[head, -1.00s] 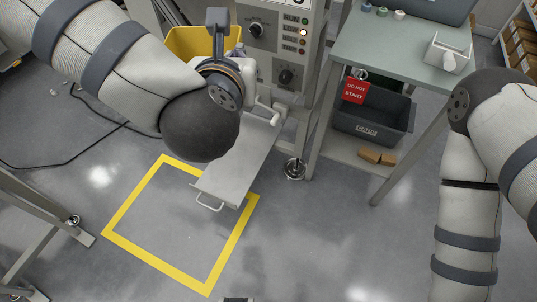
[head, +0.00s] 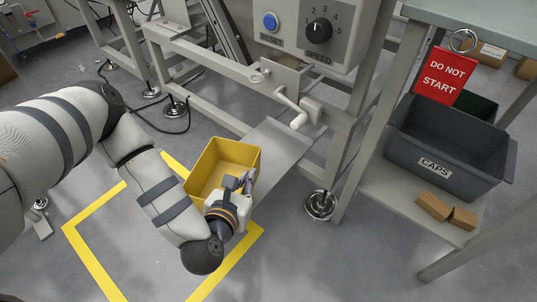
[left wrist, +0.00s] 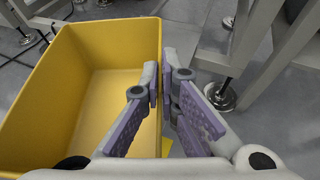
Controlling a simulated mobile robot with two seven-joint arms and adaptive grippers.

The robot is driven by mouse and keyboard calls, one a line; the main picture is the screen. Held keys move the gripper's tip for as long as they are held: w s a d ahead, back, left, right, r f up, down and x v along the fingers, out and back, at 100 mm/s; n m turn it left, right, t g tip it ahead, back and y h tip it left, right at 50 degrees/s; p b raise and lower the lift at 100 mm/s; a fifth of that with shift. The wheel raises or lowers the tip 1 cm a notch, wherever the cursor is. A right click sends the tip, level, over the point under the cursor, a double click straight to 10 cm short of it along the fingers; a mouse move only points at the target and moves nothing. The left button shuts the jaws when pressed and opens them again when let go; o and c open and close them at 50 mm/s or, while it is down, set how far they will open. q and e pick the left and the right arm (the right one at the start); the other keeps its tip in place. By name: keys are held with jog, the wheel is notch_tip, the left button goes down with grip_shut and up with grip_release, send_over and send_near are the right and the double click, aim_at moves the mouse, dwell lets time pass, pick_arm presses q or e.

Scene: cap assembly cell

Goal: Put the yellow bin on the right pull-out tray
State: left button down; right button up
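The yellow bin (head: 228,153) is open-topped and empty, near the middle of the head view. My left gripper (head: 240,183) is at its near right wall. In the left wrist view, the two purple-padded fingers (left wrist: 165,80) are closed with the right wall of the bin (left wrist: 50,85) between them. A flat grey pull-out tray (head: 280,146) extends from under the machine, just right of the bin. The bin hides the tray's outer end. I cannot tell whether the bin rests on it or is held above it. My right gripper is out of view.
A crank handle (head: 293,113) juts out above the tray, below the control panel (head: 318,32). A round machine foot (head: 320,205) stands to the right. A dark CAPS crate (head: 440,150) sits on a shelf at right. Yellow tape (head: 93,250) marks the floor.

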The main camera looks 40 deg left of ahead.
pick_arm(q)
jog(key=w+a+b, duration=0.2)
jog(key=w+a, duration=0.1)
jog(key=w, duration=0.5)
jog(key=w+a+b, duration=0.2)
jog(key=w+a, duration=0.1)
jog(key=w, duration=0.5)
notch_tip(320, 180, down, 7)
jog(key=w+b, duration=0.1)
jog(key=b, duration=0.2)
jog(key=shift+f, duration=0.15)
jog(key=c, duration=2.2)
grip_release()
jog(key=shift+a+f+b, duration=0.1)
jog(key=shift+f+b, duration=0.15)
jog(key=shift+b, duration=0.05)
jog(key=shift+c, duration=0.2)
jog(key=o, duration=0.4)
jog(key=shift+o, duration=0.2)
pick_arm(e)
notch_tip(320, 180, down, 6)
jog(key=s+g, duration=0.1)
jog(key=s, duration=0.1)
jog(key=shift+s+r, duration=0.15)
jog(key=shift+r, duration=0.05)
